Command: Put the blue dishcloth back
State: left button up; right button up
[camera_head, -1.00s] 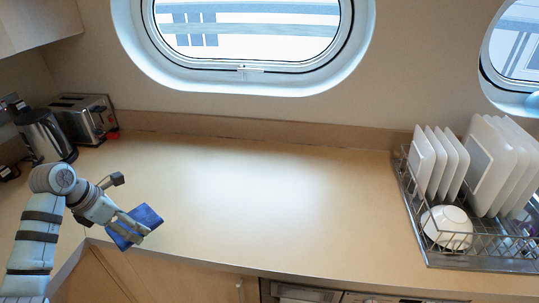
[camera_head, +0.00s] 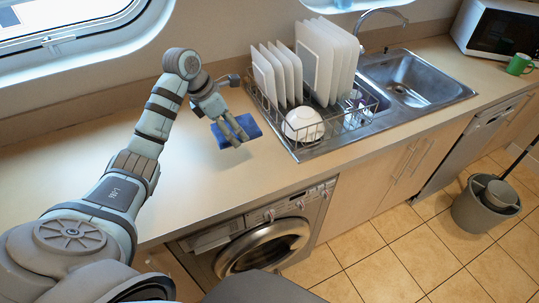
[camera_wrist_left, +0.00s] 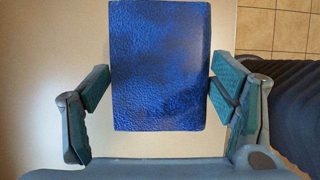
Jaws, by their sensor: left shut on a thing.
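The blue dishcloth (camera_head: 223,138) is a flat, folded blue rectangle. My right gripper is not in view.
A wire dish rack (camera_head: 282,142) with plates and a white bowl (camera_head: 304,124) stands right of my left gripper. Beyond it are a sink (camera_head: 412,80), a green mug (camera_head: 518,65) and a microwave (camera_head: 504,28). A washing machine (camera_head: 265,243) is below the counter; a grey bucket (camera_head: 482,207) stands on the floor.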

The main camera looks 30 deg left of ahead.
pick_arm(q)
jog(key=r, duration=0.5)
jog(key=r+p, duration=0.1)
jog(key=r, duration=0.1)
jog(key=shift+w+d+r, duration=0.1)
jog(key=shift+d+r, duration=0.05)
jog(key=shift+d, duration=0.15)
jog(key=b, duration=1.4)
send_over(243, 164)
jog(key=f, duration=0.9)
jog(key=s+a+f, duration=0.1)
jog(key=f, duration=0.3)
jog(key=shift+f, duration=0.15)
notch_tip(243, 164, down, 6)
jog(key=shift+d+r+p, duration=0.1)
jog(key=shift+r+p, duration=0.15)
jog(key=shift+p, duration=0.45)
jog(key=shift+f, duration=0.4)
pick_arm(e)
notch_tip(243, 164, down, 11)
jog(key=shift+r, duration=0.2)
pick_arm(q)
jog(key=shift+f, duration=0.2)
jog(key=o, duration=1)
jog(key=shift+r, duration=0.1)
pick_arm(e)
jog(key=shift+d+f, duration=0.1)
